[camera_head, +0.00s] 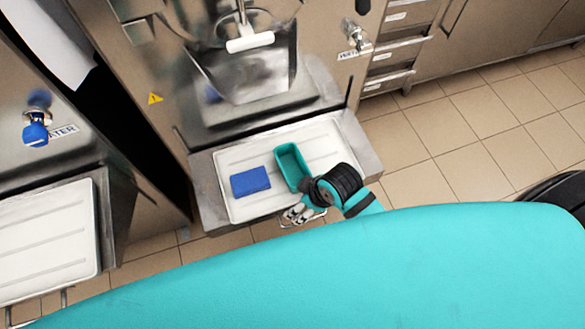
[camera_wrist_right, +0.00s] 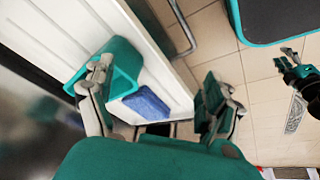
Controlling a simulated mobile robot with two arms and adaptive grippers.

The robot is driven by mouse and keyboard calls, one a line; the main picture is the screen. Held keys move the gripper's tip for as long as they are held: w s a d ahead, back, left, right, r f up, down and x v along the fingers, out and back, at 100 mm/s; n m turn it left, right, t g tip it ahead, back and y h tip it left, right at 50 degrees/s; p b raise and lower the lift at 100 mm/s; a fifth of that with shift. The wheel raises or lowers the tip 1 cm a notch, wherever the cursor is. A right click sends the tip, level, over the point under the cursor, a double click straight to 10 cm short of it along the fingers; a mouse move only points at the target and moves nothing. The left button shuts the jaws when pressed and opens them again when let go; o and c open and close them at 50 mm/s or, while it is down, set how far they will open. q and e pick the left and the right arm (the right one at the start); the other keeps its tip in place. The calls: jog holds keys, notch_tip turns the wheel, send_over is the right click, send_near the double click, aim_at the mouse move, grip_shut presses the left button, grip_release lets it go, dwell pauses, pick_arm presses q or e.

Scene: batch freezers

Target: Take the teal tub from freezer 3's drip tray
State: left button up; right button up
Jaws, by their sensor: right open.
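The teal tub (camera_head: 291,166) is an open rectangular box on freezer 3's white drip tray (camera_head: 235,207), right of a blue block. My right gripper (camera_head: 300,213) is at the tray's front edge, close to the tub's near end. In the right wrist view, the open right gripper (camera_wrist_right: 158,76) has its left finger overlapping the tub (camera_wrist_right: 126,62); I cannot tell if they touch. The right finger is well apart from the tub. Part of what looks like my left gripper (camera_wrist_right: 296,100) shows at the right edge of that view; its jaws are unclear.
The blue block (camera_head: 250,181) lies beside the tub, with a gap between. Another white tray (camera_head: 50,245) is at far left. Tiled floor (camera_head: 470,150) is clear at right.

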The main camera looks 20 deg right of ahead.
jog(key=w+a+r+n+y, duration=0.1)
jog(key=w+a+r+n, duration=0.25)
jog(key=a+n, duration=0.3)
notch_tip(320, 180, up, 3)
jog(key=n+g+h, duration=0.3)
jog(key=n, duration=1.9)
send_over(292, 172)
jog(key=f, duration=0.5)
jog(key=shift+a+f+b, duration=0.25)
jog(key=shift+f+b, duration=0.05)
jog(key=shift+b, duration=0.1)
jog(key=shift+w+d+f, duration=0.1)
jog(key=shift+d+f, duration=0.05)
jog(key=shift+f, duration=1.35)
jog(key=shift+d+f, duration=0.1)
jog(key=shift+f, duration=1.4)
jog(key=shift+c, duration=0.3)
jog(key=c, duration=1)
